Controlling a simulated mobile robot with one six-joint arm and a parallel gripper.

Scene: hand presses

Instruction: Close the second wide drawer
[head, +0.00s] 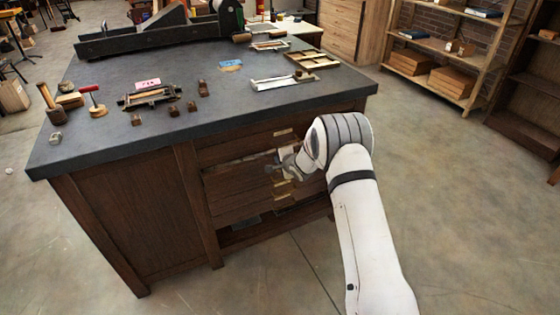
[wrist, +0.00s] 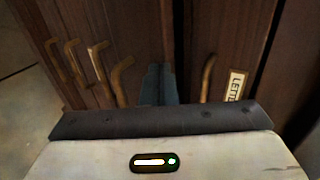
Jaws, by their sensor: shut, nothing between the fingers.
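The wooden cabinet under the dark worktop has wide drawers with brass handles. The second wide drawer (head: 232,183), below the top drawer (head: 228,151), seems to stand slightly out; a thin pale strip shows along its upper edge. My gripper (head: 275,168) is at the drawer fronts, near the handles, with its fingers shut and empty. In the wrist view, the shut dark fingers (wrist: 156,85) point at the wooden fronts, between a brass handle (wrist: 121,80) on the left and another (wrist: 207,80) on the right. I cannot tell whether the fingers touch the wood.
A lettered label (wrist: 237,85) is on a front at right in the wrist view. The worktop (head: 110,130) carries small tools and wooden frames. A lower opening (head: 245,228) shows beneath the drawers. Shelves (head: 450,75) stand at back right; the floor (head: 470,210) right of my arm is clear.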

